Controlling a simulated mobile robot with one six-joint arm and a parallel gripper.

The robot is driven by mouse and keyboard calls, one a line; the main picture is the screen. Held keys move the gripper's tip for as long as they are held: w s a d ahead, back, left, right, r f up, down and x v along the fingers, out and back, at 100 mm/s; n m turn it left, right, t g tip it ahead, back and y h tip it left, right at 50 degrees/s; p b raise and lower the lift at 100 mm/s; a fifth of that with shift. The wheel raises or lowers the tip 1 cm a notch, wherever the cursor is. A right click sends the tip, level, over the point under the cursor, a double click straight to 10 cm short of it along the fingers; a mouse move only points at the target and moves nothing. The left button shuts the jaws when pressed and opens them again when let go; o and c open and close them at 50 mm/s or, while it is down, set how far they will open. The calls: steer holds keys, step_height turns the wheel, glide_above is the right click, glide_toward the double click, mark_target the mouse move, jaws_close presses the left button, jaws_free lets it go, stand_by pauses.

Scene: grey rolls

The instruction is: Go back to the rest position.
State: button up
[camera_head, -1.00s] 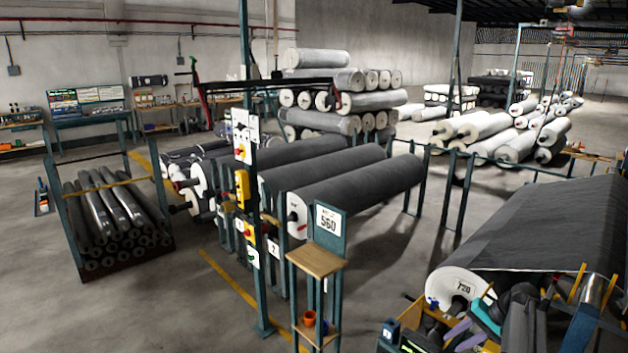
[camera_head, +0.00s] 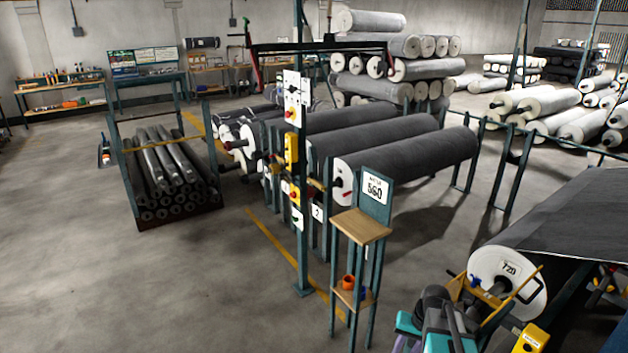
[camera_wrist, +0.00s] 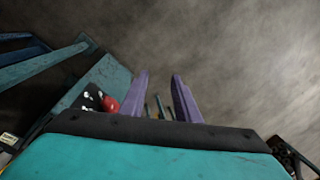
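My gripper (camera_wrist: 160,76) shows in the wrist view as two purple fingers standing apart, with nothing held between them. Beyond the gap I see grey floor and some small thin parts too small to tell. In the camera_head view my folded arm, dark with teal parts, is at the bottom right, in front of the grey roll (camera_head: 575,225) labelled 720.
A stand (camera_head: 362,224) with a 560 sign is left of my arm. A post (camera_head: 302,200) with control boxes stands behind it. A rack of dark rolls (camera_head: 165,165) is at the left. The floor (camera_head: 130,290) at the lower left is clear.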

steer(key=s+a+f+n+h, duration=0.25)
steer(key=s+a, duration=0.25)
steer(key=a, duration=0.5)
steer(key=s+f+g+b, duration=0.3)
steer(key=s+f+b, duration=0.3)
steer(key=s+f, duration=0.7)
steer(key=s+f+g+b, duration=0.3)
steer(key=s+f+b, duration=0.3)
steer(key=s+f, duration=0.7)
step_height(320, 180, down, 5)
steer(key=shift+f+n+b, duration=0.1)
steer(key=shift+n+b, duration=0.2)
steer(key=shift+n, duration=0.05)
steer(key=shift+s+y, duration=0.2)
steer(key=shift+y, duration=0.05)
